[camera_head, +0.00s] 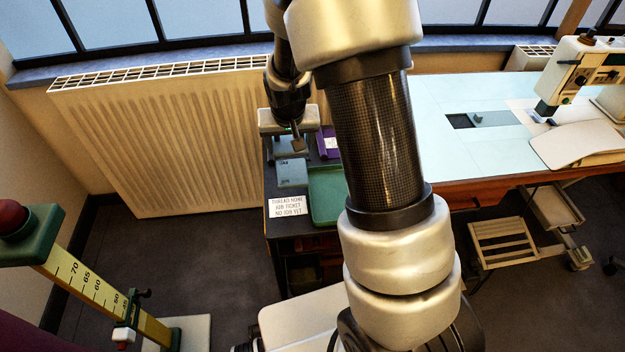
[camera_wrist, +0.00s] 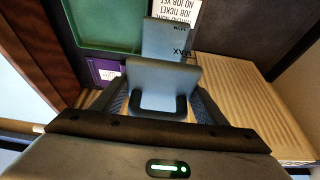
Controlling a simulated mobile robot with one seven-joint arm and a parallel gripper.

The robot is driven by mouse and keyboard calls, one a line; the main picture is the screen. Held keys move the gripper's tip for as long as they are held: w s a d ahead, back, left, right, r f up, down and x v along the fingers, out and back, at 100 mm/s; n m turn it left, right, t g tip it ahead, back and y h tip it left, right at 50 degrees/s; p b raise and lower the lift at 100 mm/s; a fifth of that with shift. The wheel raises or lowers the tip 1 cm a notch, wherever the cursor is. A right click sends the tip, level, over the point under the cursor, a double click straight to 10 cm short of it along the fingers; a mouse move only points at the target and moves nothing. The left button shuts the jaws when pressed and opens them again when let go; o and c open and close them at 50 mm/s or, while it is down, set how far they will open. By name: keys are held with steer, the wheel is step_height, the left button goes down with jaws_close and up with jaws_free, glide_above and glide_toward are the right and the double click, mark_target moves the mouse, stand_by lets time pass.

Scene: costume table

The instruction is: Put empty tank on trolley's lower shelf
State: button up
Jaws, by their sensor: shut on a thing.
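My gripper (camera_wrist: 160,105) is shut on the dark U-shaped handle of a blue-grey tank (camera_wrist: 162,75); the handle sits between the two fingers. The tank's side, with MAX and MIN marks, shows beyond its top. In the head view my gripper (camera_head: 290,128) is at the back left of a dark shelved unit that looks like the trolley (camera_head: 277,226), and the tank (camera_head: 292,173) is over its top. I cannot tell whether the tank touches that top. The lower part of the trolley is dark, with small orange things in it, and my arm hides its right side.
A green tray (camera_head: 328,196), a purple item (camera_head: 328,142) and a white job-ticket card (camera_head: 300,207) lie on the trolley top. A radiator (camera_head: 160,135) stands behind. A sewing table (camera_head: 470,185) is at right. A yellow measuring stand (camera_head: 85,282) is at front left.

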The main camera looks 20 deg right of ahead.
step_height(320, 180, down, 9)
steer(key=shift+w+f+b, duration=0.1)
steer(key=shift+f+b, duration=0.1)
steer(key=shift+b, duration=0.9)
steer(key=shift+f, duration=0.15)
steer(key=o, duration=1.6)
